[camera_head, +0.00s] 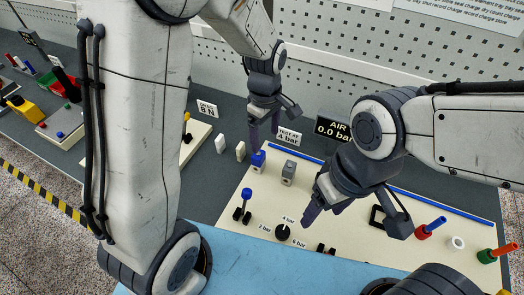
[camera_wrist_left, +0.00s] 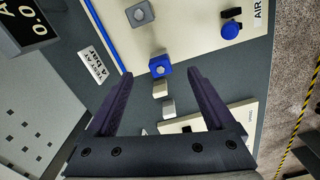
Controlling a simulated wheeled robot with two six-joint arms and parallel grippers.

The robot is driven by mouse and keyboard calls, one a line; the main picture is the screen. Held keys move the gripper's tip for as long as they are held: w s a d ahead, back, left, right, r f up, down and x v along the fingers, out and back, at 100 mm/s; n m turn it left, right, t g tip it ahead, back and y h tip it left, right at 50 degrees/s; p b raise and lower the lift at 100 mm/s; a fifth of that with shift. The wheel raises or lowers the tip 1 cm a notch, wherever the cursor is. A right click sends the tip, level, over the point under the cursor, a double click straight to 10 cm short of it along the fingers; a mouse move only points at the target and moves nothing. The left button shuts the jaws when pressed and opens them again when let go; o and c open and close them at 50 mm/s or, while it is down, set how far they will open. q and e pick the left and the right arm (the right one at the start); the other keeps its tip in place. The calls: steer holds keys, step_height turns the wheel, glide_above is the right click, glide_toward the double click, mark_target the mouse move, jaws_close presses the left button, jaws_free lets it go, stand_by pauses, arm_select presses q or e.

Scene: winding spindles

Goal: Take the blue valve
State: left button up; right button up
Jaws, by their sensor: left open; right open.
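The blue valve (camera_head: 257,160), a small blue block with a grey round top, stands upright on the cream board (camera_head: 226,207). My left gripper (camera_head: 264,130) is open and points down just above it. In the left wrist view, the blue valve (camera_wrist_left: 160,67) shows between and slightly beyond the two open purple fingers (camera_wrist_left: 160,77), with no visible contact. A similar grey valve (camera_head: 288,172) stands to its right; it also shows in the wrist view (camera_wrist_left: 140,14). My right gripper (camera_head: 325,211) is open and empty over the board, right of the valves.
A blue-topped part (camera_head: 246,194) and a pressure dial (camera_head: 282,232) are on the board's near side. Pale blocks (camera_head: 240,151) stand to the left. A "TEST AT 4 bar" sign (camera_head: 288,137) and an AIR display (camera_head: 331,129) stand behind. Coloured fittings (camera_head: 430,228) are at the right.

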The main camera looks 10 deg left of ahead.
mark_target(258, 157)
arm_select(q)
steer(key=w+a+f+n, duration=0.2)
steer(key=shift+a+f+n, duration=0.1)
steer(key=shift+n, duration=0.2)
step_height(258, 157, down, 5)
steer(key=shift+r+p, duration=0.15)
steer(key=shift+p, duration=0.35)
steer(key=f, duration=0.1)
steer(key=f+p, duration=0.1)
steer(key=f, duration=0.2)
steer(key=shift+s+a+f+p, duration=0.1)
steer(key=shift+s+f+p, duration=0.1)
steer(key=shift+s+p, duration=0.2)
steer(key=shift+w+f, duration=0.1)
steer(key=shift+f, duration=0.5)
jaws_close()
steer(key=shift+r, duration=0.15)
